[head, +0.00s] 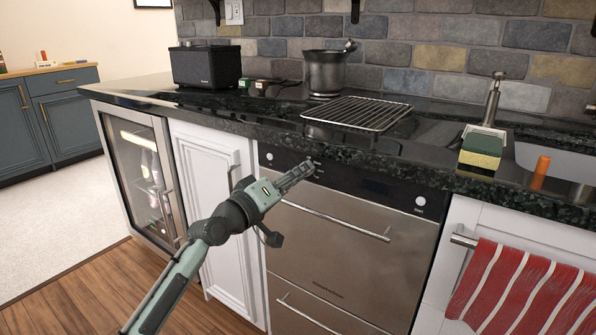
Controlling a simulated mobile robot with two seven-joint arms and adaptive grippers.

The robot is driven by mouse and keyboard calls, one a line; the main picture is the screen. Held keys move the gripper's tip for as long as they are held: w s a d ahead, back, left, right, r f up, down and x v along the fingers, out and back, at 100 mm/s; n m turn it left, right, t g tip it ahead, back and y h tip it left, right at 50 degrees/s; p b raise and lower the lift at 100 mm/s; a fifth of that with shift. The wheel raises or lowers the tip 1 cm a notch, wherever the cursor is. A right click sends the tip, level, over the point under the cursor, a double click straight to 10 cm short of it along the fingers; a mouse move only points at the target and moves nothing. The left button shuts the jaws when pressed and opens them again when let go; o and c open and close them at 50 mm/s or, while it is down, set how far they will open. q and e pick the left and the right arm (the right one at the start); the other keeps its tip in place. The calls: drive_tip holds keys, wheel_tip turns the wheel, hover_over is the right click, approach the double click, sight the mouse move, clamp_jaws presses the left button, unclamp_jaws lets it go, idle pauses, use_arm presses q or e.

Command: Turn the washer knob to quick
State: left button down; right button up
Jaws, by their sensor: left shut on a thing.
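The washer (345,262) is a steel drawer dishwasher under the black counter. Its dark control panel (372,186) runs along the top, with a small white round button at each end. My left gripper (308,168) reaches in from the left, with its fingertips at the left half of the panel. It is shut on the washer knob, which the fingers mostly hide. The knob's setting and the panel's labels are too small to read. My right gripper is out of view.
A bar handle (335,222) sticks out just below the gripper. The counter edge (350,158) overhangs the panel. A glass-door cooler (145,178) and a white cabinet (212,200) stand to the left. A red striped towel (525,290) hangs to the right.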

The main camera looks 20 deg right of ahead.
use_arm(q)
drive_tip(key=shift+n, duration=0.8)
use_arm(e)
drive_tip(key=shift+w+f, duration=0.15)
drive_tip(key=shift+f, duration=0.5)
use_arm(q)
drive_tip(key=c, duration=1.2)
unclamp_jaws()
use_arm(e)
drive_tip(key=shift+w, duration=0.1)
use_arm(q)
drive_tip(key=v, duration=1.2)
drive_tip(key=shift+f, duration=0.1)
